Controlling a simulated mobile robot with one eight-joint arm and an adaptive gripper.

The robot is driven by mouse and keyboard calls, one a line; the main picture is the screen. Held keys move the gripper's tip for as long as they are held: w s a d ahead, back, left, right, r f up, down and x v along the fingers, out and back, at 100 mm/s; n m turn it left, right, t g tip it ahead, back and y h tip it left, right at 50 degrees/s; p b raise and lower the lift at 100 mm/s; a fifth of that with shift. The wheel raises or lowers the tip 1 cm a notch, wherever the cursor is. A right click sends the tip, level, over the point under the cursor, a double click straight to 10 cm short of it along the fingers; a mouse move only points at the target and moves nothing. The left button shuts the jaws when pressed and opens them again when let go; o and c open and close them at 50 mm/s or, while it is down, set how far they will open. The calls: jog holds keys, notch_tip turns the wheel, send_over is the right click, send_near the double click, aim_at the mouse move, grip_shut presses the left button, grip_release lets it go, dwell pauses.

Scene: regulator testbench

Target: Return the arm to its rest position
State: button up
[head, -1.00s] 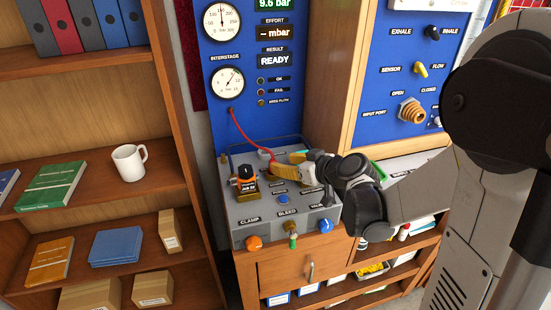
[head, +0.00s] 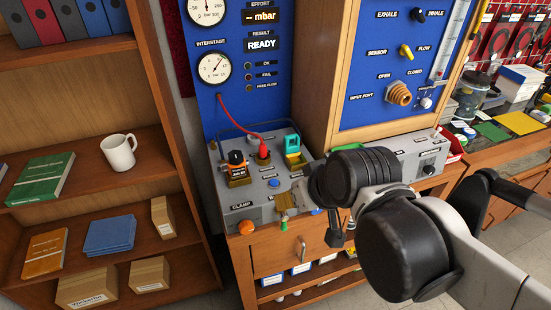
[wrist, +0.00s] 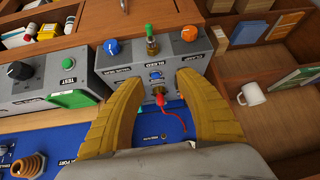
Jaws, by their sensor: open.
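My gripper (wrist: 163,78) shows in the wrist view with its two yellow-brown fingers spread apart and nothing between the tips. In the head view my dark wrist is over the right front of the grey test box (head: 224,193); the fingers are mostly hidden there. A red plug (head: 263,152) with a red hose stands in the box, and it also shows between the fingers in the wrist view (wrist: 160,95), beyond the tips. An orange and black part (head: 237,160) stands in a holder at the left of the box.
A blue panel with gauges (head: 214,69) rises behind the box. A wooden shelf with a white mug (head: 118,152) and books is at left. A second blue panel with a brass port (head: 398,94) is at right. A teal part (head: 292,143) sits in a yellow holder behind my wrist.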

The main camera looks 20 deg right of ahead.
jog(key=shift+s+d+m+h, duration=0.15)
jog(key=shift+s+d+h, duration=0.1)
jog(key=shift+s, duration=0.4)
jog(key=shift+s+d+m+h, duration=0.15)
jog(key=shift+s+h, duration=0.1)
jog(key=shift+s, duration=0.35)
jog(key=shift+c, duration=0.5)
dwell(0.4)
